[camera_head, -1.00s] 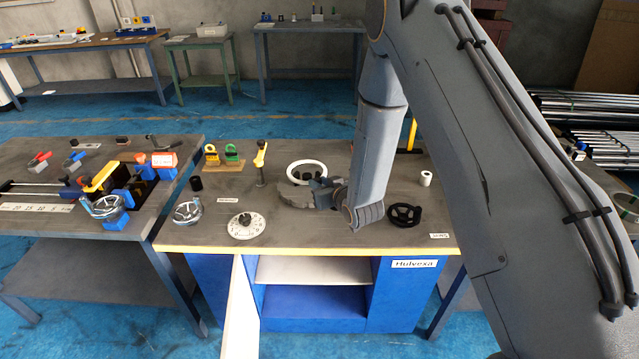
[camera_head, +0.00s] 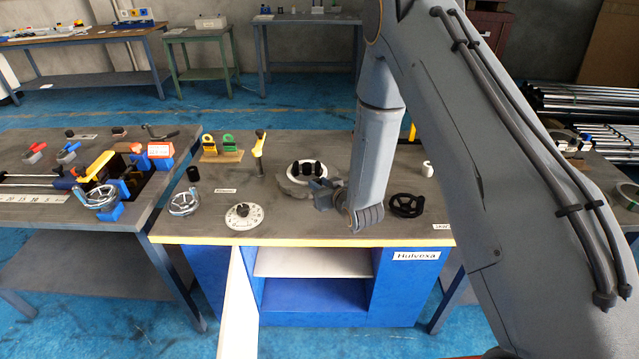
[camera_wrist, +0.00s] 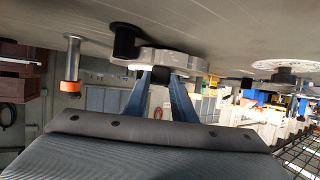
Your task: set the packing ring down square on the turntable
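The grey packing ring (camera_head: 290,187) is at the left end of my gripper (camera_head: 322,191), at the front edge of a white round plate. It also shows in the wrist view (camera_wrist: 180,60), where the two blue-grey fingers (camera_wrist: 160,78) reach up to it and appear shut on it. The white round plate (camera_head: 283,170) with black uprights looks like the turntable; the ring overlaps its front left edge in the head view. I cannot tell whether the ring touches it or lies level. My gripper is low over the table.
A white dial plate (camera_head: 243,216) with a dark hub lies at front left. A yellow-topped post (camera_head: 259,152) and a black cup (camera_head: 193,173) stand to the left. A black handwheel (camera_head: 406,206) and a small white cylinder (camera_head: 427,169) are at the right.

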